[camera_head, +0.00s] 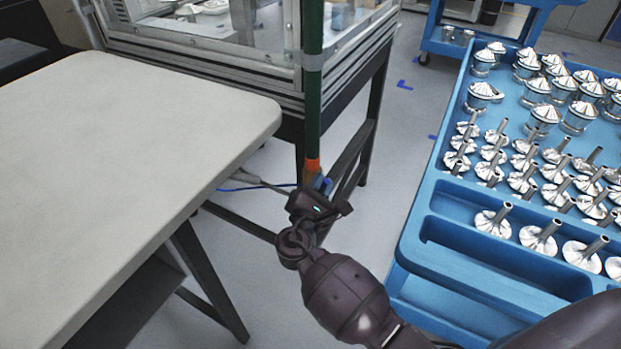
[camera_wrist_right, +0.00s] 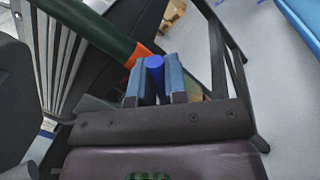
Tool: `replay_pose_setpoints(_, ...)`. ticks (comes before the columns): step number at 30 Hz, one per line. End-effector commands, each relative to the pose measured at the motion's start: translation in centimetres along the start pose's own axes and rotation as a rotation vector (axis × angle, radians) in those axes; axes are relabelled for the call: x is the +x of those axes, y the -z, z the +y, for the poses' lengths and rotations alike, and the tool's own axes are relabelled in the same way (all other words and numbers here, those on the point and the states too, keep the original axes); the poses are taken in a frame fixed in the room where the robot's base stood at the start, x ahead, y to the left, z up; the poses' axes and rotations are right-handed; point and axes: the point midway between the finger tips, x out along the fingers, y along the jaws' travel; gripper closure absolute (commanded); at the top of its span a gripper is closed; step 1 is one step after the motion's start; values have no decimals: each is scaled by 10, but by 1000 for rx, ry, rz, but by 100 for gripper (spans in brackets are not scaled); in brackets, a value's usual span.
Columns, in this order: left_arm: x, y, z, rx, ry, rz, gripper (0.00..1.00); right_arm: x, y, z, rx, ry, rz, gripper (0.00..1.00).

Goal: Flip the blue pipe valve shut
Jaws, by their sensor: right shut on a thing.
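The blue pipe valve (camera_wrist_right: 155,75) shows in the right wrist view as a rounded blue handle between the two fingers of my right gripper (camera_wrist_right: 155,88). The fingers are shut on it. In the head view my right gripper (camera_head: 318,190) is at the lower end of the green pipe (camera_head: 313,80), just below its orange band (camera_head: 312,165). The green pipe also shows in the wrist view (camera_wrist_right: 92,28), running in from the upper left. The valve body is mostly hidden by the gripper. My left gripper is not in view.
A pale table (camera_head: 110,140) fills the left. A blue cart (camera_head: 425,215) with several rows of shiny metal parts stands at the right. A metal-framed enclosure (camera_head: 215,55) on dark legs stands behind the pipe. Blue cable (camera_head: 250,188) runs below. Grey floor lies between table and cart.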

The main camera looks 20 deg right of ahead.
Motion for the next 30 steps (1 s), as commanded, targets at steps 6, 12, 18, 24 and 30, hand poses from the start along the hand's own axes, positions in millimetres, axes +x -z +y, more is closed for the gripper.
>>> replay_pose_setpoints(6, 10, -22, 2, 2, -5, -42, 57, -4, 8, -24, 195, 5, -37, 100)
replay_pose_setpoints(12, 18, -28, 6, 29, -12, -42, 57, -8, 13, -38, 380, 6, -73, 100)
replay_pose_setpoints(18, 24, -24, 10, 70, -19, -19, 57, -10, 20, -52, 559, 7, -110, 100)
replay_pose_setpoints(24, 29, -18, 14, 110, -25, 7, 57, -12, 26, -60, 709, 6, -141, 100)
replay_pose_setpoints(30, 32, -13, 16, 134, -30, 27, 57, -12, 30, -63, 816, 3, -163, 100)
